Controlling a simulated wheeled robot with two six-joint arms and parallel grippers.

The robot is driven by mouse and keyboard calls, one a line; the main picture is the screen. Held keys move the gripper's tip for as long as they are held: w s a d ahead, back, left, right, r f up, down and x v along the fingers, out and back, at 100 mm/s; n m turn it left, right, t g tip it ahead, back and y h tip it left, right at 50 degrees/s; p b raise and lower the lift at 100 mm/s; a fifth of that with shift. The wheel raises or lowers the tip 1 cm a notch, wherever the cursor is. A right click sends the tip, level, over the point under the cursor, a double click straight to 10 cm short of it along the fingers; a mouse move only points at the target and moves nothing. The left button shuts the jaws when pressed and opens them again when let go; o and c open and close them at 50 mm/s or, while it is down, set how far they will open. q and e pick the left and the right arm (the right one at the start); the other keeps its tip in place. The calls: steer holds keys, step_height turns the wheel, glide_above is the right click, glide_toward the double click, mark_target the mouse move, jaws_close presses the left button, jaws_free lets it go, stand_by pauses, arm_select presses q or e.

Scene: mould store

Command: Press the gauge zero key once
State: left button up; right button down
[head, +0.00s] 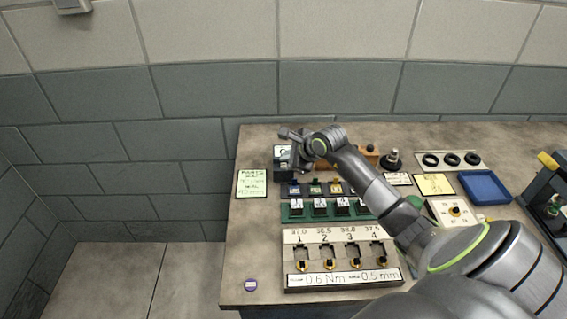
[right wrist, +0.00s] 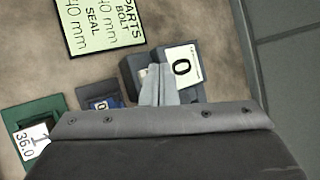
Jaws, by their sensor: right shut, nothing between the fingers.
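The gauge (head: 281,153) is a small dark box at the back left of the bench, partly behind my right gripper. In the right wrist view it shows a white face with a black 0 (right wrist: 181,67). My right gripper (head: 300,167) points down at the gauge, shut and empty. In the right wrist view its closed fingertips (right wrist: 154,72) overlap the gauge, just left of the white face. They hide part of it, and I cannot make out the zero key or whether the tips touch it. My left gripper is not in view.
A green parts card (head: 252,183) lies left of the gauge. In front are a green rack (head: 289,214) with numbered blocks and a torque board (head: 342,282). A blue tray (head: 485,187), black rings and a yellow note (head: 434,184) lie to the right. The bench's left front is mostly clear.

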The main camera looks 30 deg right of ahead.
steer(key=shift+r, duration=0.35)
step_height(320, 180, up, 5)
steer(key=p, duration=0.2)
steer(key=shift+p, duration=0.3)
steer(key=shift+f, duration=0.15)
stand_by(0.7)
